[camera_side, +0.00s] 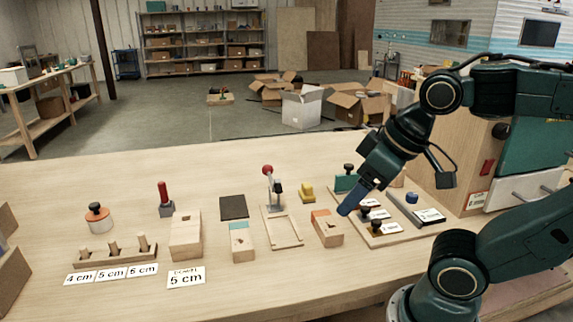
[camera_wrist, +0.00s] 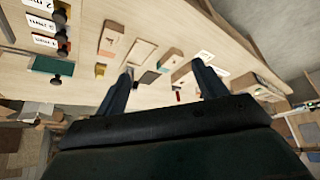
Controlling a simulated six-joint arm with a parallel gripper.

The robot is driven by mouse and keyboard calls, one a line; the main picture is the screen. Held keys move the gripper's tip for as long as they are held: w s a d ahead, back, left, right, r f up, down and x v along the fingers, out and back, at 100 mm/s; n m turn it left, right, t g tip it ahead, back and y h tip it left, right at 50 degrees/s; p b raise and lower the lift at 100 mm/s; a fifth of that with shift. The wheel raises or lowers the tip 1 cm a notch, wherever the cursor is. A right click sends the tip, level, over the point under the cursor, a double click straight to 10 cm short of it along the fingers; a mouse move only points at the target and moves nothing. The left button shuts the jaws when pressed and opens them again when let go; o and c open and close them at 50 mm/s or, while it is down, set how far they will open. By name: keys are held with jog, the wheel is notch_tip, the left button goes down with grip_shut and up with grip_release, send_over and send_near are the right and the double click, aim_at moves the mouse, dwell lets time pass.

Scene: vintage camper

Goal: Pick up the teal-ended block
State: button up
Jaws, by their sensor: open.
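The teal-ended block (camera_side: 242,246) is a pale wooden block with a teal end. It lies on the bench left of centre in the side view, in front of a dark square pad. In the wrist view a small block that looks like it (camera_wrist: 170,61) shows between my fingertips in the picture, farther off on the bench. My gripper (camera_side: 345,208) is open and empty. It hangs above the bench to the right of the teal-ended block, close to the orange-ended block (camera_side: 327,230). The wrist view shows its two fingers (camera_wrist: 163,67) spread apart.
A wooden tray (camera_side: 286,242) and a red-knobbed clamp (camera_side: 268,172) stand between the two coloured blocks. A holed wooden block (camera_side: 186,245) is on the left of the teal-ended block. A board with knobs (camera_side: 400,233) lies at right. The bench front is mostly clear.

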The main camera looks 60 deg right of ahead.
jog(key=shift+w, duration=0.1)
jog(key=m+g, duration=0.6)
jog(key=m, duration=0.3)
send_over(240, 235)
notch_tip(240, 235, down, 6)
jog(key=f, duration=0.1)
jog(key=shift+r, duration=0.2)
jog(key=shift+f, duration=0.1)
jog(key=shift+f, duration=4.15)
